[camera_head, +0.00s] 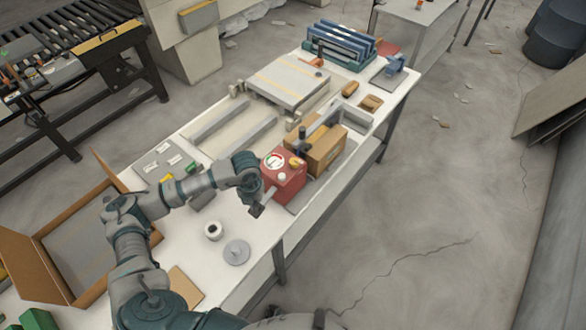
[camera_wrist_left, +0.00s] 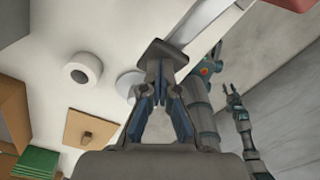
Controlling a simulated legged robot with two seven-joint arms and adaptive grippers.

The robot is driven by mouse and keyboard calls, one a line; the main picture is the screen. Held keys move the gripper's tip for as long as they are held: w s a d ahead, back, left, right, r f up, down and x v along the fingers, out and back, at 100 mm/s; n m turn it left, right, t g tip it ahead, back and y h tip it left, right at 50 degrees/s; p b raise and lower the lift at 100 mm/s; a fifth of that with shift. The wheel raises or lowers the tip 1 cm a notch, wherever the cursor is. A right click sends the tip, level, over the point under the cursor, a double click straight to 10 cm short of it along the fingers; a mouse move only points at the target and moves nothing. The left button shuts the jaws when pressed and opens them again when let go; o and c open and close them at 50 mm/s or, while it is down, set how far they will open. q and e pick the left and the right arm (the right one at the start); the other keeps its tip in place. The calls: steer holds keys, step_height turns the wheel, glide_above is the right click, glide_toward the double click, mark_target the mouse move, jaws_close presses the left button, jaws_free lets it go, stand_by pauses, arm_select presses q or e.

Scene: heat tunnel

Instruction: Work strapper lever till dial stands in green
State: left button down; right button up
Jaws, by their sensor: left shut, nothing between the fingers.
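The red strapper (camera_head: 284,180) stands near the table's front edge in the head view. Its round white dial (camera_head: 273,160) is on top; the needle is too small to read. A grey lever (camera_wrist_left: 207,24) with a dark square end pad (camera_wrist_left: 158,48) juts from the strapper; the pad also shows in the head view (camera_head: 256,211). My left gripper (camera_wrist_left: 158,68) is shut and empty, its fingertips at the pad, overlapping it; contact cannot be told. In the head view my left wrist hangs beside the strapper. My right gripper (camera_wrist_left: 231,92) is small in the left wrist view.
A cardboard box (camera_head: 328,154) stands directly behind the strapper. A white roll (camera_head: 213,231) and a grey disc (camera_head: 237,252) lie on the white table (camera_head: 222,276) nearby. An open carton (camera_head: 50,287) is at the left. Open floor lies to the right.

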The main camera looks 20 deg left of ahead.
arm_select(q)
steer(key=shift+r+p, duration=0.7)
steer(key=shift+r, duration=0.55)
step_height(320, 180, up, 8)
steer(key=p, duration=0.5)
steer(key=shift+r, duration=0.2)
